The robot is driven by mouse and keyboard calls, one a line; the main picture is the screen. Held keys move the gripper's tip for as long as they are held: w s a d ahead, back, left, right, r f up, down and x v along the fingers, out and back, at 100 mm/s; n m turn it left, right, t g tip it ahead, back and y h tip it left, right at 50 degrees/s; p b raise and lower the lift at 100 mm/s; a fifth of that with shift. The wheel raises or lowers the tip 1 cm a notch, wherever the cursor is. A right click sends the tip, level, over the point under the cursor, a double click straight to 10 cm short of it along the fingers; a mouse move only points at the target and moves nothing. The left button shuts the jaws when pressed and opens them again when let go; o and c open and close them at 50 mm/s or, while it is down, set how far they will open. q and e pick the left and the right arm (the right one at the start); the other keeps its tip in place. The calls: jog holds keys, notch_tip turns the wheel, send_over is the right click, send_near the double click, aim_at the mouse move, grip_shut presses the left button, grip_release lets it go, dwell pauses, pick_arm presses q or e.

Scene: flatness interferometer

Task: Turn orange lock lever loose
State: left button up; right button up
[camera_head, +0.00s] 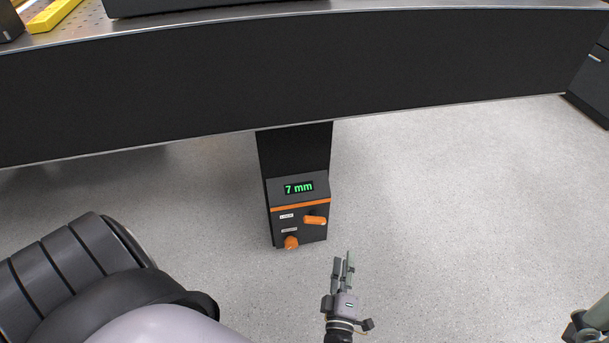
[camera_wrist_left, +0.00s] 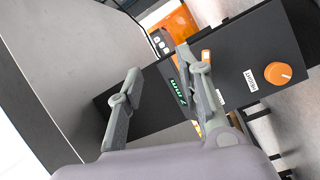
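A dark control box with a green "7 mm" display (camera_head: 299,188) stands below the table edge. The orange lock lever (camera_head: 315,220) sticks out sideways under an orange stripe, with a round orange knob (camera_head: 291,243) below it. My left gripper (camera_head: 343,258) is open and empty, below and right of the box in the head view. In the left wrist view, the two spread fingers (camera_wrist_left: 158,62) lie in front of the box; the display (camera_wrist_left: 178,92) shows between them and the knob (camera_wrist_left: 278,73) at the right. The lever is mostly hidden behind a finger there. My right gripper (camera_head: 590,325) is partly cut off at bottom right.
A table with a dark front panel (camera_head: 420,65) runs across above the box. A yellow bar (camera_head: 54,14) lies on it at upper left. A dark cabinet (camera_head: 592,75) stands at the far right. The grey floor (camera_head: 450,190) right of the box is clear.

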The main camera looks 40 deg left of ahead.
pick_arm(q)
jog(key=s+f+m+g+h+p, duration=0.2)
jog(key=s+m+g+h+p, duration=0.2)
jog(key=s+m+p, duration=0.5)
jog(key=s+d+f+m+g+h+p, duration=0.1)
jog(key=s+f+m+g+h+p, duration=0.1)
jog(key=s+m+g+h+p, duration=0.3)
jog(key=shift+s+m+h+p, duration=0.7)
jog(key=shift+s+m+p, duration=1.6)
jog(key=shift+p, duration=2.15)
jog(key=shift+s+d, duration=0.1)
